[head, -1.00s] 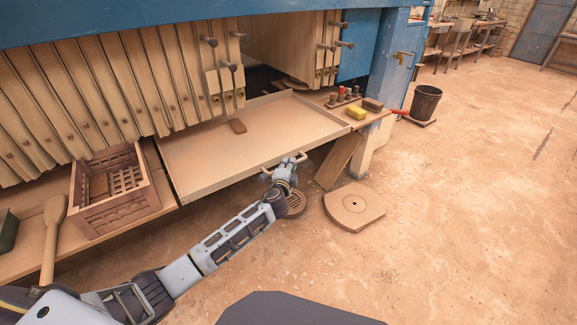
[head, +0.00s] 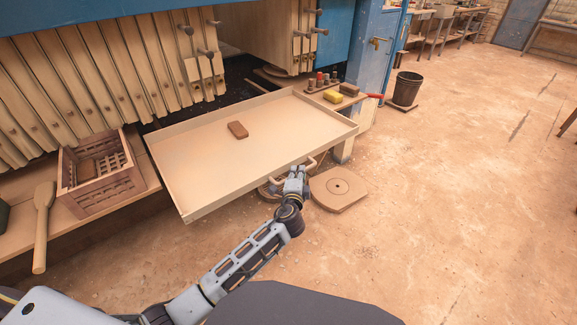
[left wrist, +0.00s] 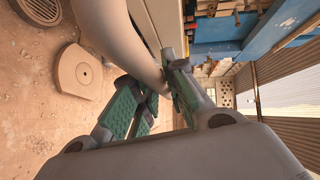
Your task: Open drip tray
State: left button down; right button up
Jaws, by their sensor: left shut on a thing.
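The drip tray (head: 250,150) is a wide, shallow beige tray in the head view, pulled well out from under the row of upright press plates (head: 110,75). A small brown block (head: 238,129) lies in it. Its handle (head: 309,163) is on the front edge. My left gripper (head: 297,172) is shut on the handle. In the left wrist view the green-padded fingers (left wrist: 155,100) sit close against a pale, rounded bar (left wrist: 122,35), and the exact contact is partly hidden. My right gripper is not in view.
A wooden crate (head: 100,180) and a paddle (head: 43,225) are on the ledge at left. A yellow sponge (head: 332,96) lies on the right ledge. A flat round-holed plate (head: 338,188) lies on the floor by the tray. A black bucket (head: 406,90) stands beyond; floor at right is clear.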

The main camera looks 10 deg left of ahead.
pick_arm(q)
jog(key=shift+s+d+f, duration=0.1)
jog(key=shift+s+d, duration=0.85)
jog(key=shift+d, duration=0.25)
jog(key=c, duration=1.5)
grip_release()
jog(key=shift+o, duration=0.2)
jog(key=shift+r, duration=0.2)
